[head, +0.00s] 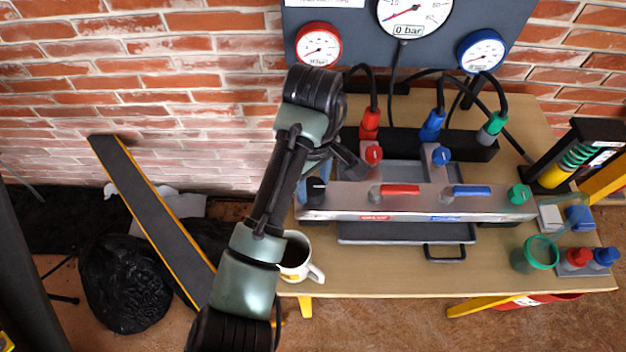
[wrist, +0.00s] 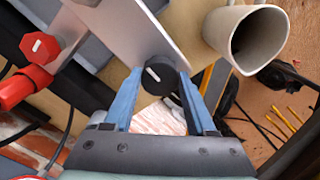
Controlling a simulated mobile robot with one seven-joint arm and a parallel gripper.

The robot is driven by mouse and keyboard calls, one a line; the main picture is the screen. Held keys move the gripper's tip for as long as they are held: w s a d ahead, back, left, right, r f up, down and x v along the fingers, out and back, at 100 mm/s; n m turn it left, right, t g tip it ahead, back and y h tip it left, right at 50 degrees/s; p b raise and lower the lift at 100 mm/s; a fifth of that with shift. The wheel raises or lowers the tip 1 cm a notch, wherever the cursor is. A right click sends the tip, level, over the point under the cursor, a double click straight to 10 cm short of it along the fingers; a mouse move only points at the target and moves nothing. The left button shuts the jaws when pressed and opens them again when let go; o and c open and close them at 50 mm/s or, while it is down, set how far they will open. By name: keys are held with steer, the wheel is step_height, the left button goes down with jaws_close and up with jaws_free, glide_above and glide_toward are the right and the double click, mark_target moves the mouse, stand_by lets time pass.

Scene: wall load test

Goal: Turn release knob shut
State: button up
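A black round knob (head: 315,190) with a white pointer mark sits at the left end of the grey metal manifold (head: 345,200); I take it as the release knob, though no label for it is readable. The knob also shows in the wrist view (wrist: 158,73), its mark slanting across the face. My gripper (wrist: 160,78) has its two blue fingers on either side of the knob, spread apart. I cannot tell whether the fingertips touch it. In the head view my arm hides most of the gripper.
A white mug (head: 297,262) stands close by at the table's left front. Red (head: 373,154), blue (head: 441,155) and green (head: 519,193) knobs and red and blue levers are on the manifold. Hoses and a gauge panel (head: 440,50), reading 0 bar, stand behind.

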steer(key=c, duration=0.6)
steer(key=shift+c, duration=0.2)
